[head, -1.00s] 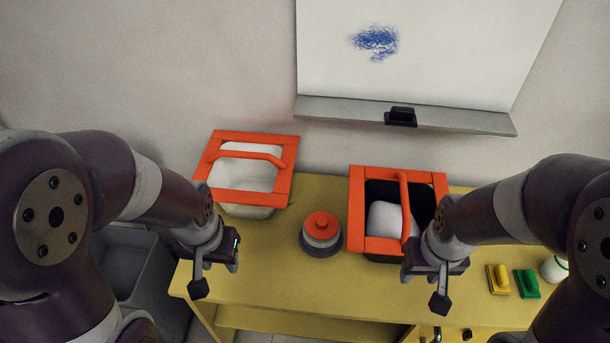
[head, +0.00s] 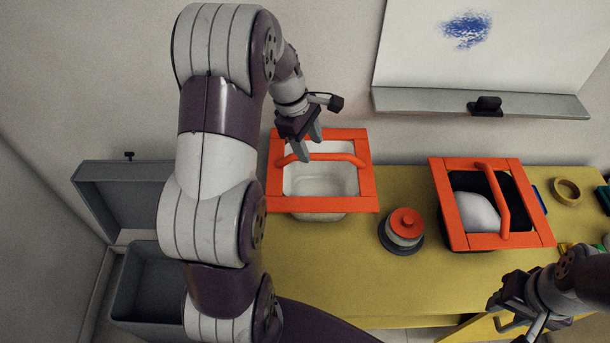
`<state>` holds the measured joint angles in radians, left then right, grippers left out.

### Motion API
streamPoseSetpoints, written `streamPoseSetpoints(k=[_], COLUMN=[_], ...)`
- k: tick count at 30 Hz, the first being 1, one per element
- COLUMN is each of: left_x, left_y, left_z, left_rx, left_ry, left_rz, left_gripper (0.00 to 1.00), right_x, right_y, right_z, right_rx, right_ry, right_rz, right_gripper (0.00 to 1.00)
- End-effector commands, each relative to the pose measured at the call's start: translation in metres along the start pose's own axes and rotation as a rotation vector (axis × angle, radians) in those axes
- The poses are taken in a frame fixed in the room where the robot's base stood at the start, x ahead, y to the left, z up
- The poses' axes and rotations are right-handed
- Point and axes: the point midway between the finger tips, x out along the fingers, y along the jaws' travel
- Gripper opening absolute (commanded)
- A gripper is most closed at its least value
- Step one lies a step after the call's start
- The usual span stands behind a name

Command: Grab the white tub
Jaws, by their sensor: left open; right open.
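The white tub (head: 320,216) stands at the left end of the yellow table, with a wide orange frame on top and an orange handle (head: 318,157) across it. My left gripper (head: 309,146) is open, above the back left part of the tub's frame, with its fingers pointing down close to the handle. I cannot tell whether the fingers touch the handle. My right gripper (head: 522,326) is open and empty, low at the front right by the table's front edge.
A black tub (head: 456,236) with an orange frame and a white round thing inside stands to the right. A round grey pot with an orange lid (head: 405,224) sits between the tubs. A tape roll (head: 567,190) lies further right. An open grey box (head: 150,285) is left of the table.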

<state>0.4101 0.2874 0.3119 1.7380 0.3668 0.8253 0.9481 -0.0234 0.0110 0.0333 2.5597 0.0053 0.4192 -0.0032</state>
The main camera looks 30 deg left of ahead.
Motion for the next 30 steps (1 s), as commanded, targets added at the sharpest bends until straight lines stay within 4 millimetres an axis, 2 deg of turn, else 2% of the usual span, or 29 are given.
streamPoseSetpoints(k=[1, 3, 6, 8, 11, 18, 24, 30], left_x=[-0.004, -0.007, 0.005, 0.022, 0.04, 0.066, 0.102, 0.113], left_y=[0.013, 0.025, 0.033, 0.035, 0.038, 0.042, 0.048, 0.049], left_z=[-0.019, -0.038, -0.051, -0.051, -0.047, -0.041, -0.036, -0.036], left_rx=[-0.17, -0.364, -0.495, -0.513, -0.51, -0.507, -0.506, -0.505], left_ry=[-0.035, -0.082, -0.118, -0.123, -0.122, -0.12, -0.119, -0.118], left_rz=[0.021, 0.039, 0.052, 0.052, 0.053, 0.052, 0.052, 0.056], left_gripper=[0.51, 0.51, 0.51, 0.51, 0.51, 0.51, 0.51, 0.51], right_x=[-0.001, -0.001, 0.013, 0.028, 0.033, 0.02, 0.009, 0.009], right_y=[0.0, 0.0, 0.0, 0.0, 0.0, 0.0, 0.0, 0.0], right_z=[0.0, 0.0, 0.002, 0.003, 0.004, 0.002, 0.001, 0.001], right_rx=[0.0, 0.0, 0.0, 0.0, 0.0, 0.0, 0.0, 0.0], right_ry=[0.0, 0.0, 0.0, 0.0, -0.001, 0.0, 0.0, 0.0], right_rz=[0.0, 0.0, 0.0, 0.0, 0.0, 0.0, 0.0, 0.0], right_gripper=[0.43, 0.43, 0.43, 0.43, 0.43, 0.43, 0.43, 0.43])
